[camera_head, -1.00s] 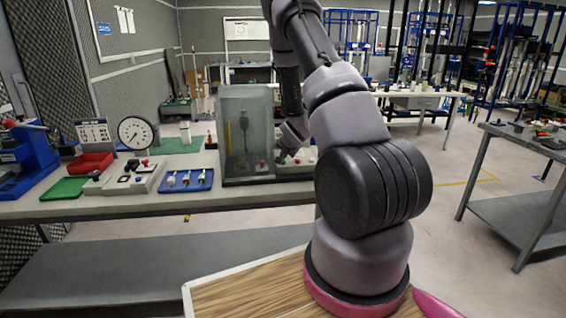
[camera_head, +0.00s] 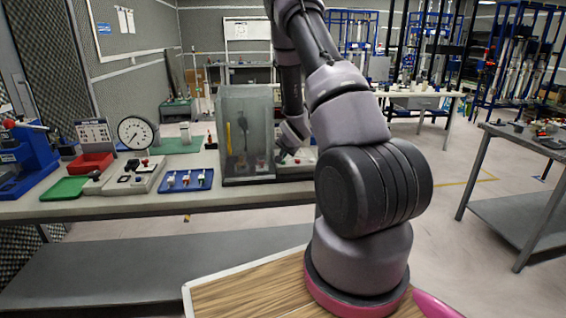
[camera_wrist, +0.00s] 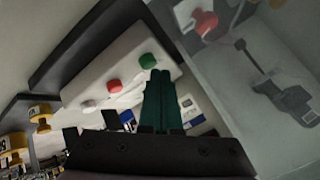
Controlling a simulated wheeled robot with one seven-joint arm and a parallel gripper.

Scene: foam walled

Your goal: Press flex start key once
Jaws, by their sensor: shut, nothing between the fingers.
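In the wrist view, a pale key panel (camera_wrist: 130,52) carries a green key (camera_wrist: 148,61), a red key (camera_wrist: 115,86) and a white key (camera_wrist: 88,106). No label tells which is the flex start key. My gripper (camera_wrist: 160,73) is shut and empty, with its green fingers together. The fingertips appear just beside the green key; whether they touch it I cannot tell. In the head view, part of the panel (camera_head: 304,158) shows right of the clear box, and my arm hides the rest. The fingertips are not clear there.
A clear-walled box (camera_head: 260,110) stands on the bench (camera_head: 120,207), close left of my wrist. It also fills the right of the wrist view (camera_wrist: 285,60), with a red knob (camera_wrist: 204,22) showing. A blue tray (camera_head: 187,186), dial gauge (camera_head: 136,132) and red bin (camera_head: 91,163) lie further left.

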